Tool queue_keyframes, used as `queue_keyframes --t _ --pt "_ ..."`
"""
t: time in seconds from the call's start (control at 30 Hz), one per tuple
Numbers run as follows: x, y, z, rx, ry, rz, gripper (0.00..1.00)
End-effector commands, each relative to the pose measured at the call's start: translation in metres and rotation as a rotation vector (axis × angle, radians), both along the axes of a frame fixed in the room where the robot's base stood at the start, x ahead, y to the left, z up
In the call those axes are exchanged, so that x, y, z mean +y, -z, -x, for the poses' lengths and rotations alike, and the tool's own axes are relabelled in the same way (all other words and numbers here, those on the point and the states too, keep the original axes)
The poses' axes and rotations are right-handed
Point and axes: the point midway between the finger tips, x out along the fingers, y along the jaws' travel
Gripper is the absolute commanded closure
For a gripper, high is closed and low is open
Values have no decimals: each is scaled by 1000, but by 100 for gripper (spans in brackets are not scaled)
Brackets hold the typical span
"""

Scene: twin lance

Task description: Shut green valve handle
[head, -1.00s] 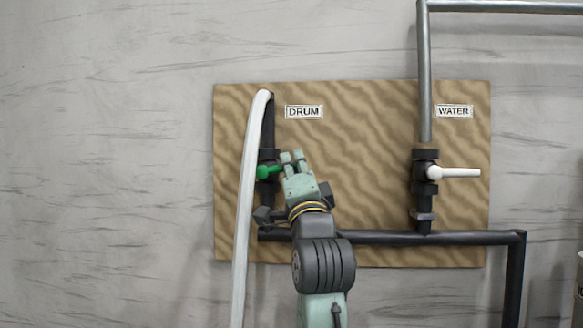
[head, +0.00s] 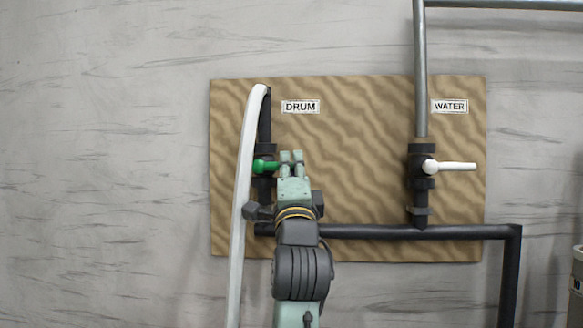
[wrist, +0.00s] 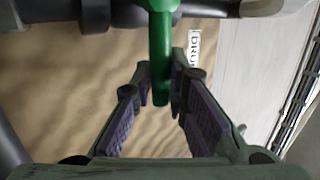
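The green valve handle (head: 266,166) sits on the black vertical pipe under the DRUM label and points right, across the pipe. In the wrist view the green handle (wrist: 161,50) comes down from the top edge, and its free end lies between my fingers. My gripper (head: 291,158) is at the right end of the handle and hides part of it. In the wrist view my gripper (wrist: 168,85) is open, with gaps showing beside the handle; I cannot tell whether a finger touches it.
A white hose (head: 243,190) hangs just left of the green handle. A white handle (head: 455,166) on the WATER pipe also points right. A black pipe (head: 400,233) crosses below both valves. The wooden board (head: 350,180) is bare between them.

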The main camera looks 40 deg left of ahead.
Motion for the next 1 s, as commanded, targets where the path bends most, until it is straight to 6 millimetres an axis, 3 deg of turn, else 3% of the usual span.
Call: queue_keyframes --t 0.27,0.63,1.0 --pt "0 1 0 0 -1 1 67" --pt "0 -5 0 -1 -1 0 66" --pt "-1 -71 1 -3 -2 -3 66"
